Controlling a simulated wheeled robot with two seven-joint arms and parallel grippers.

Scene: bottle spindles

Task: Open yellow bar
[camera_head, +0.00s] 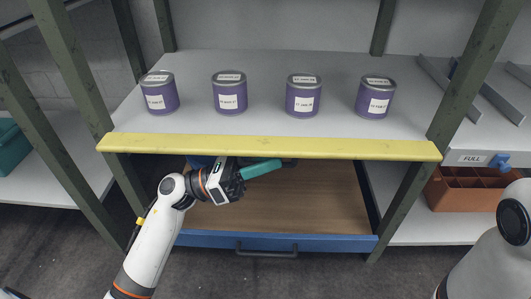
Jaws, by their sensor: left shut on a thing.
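The yellow bar (330,149) runs across the whole front edge of the grey shelf, between the two front posts. A dark handle shows under its middle, partly hidden. My left gripper (240,174) is just below the bar, left of its middle, above the open blue-fronted drawer. It is shut on a long teal piece (262,169) that points right along the dark handle. The fingertips are partly hidden, and I cannot tell whether the piece touches the handle. My right arm shows at the right edge; its gripper is out of view.
Several purple labelled cans (230,93) stand upright on the shelf above the bar. The blue drawer front (200,239) with a dark handle (266,252) sticks out below; its brown floor looks bare. An orange divided bin (460,191) is at the right, a teal bin (10,146) at the left.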

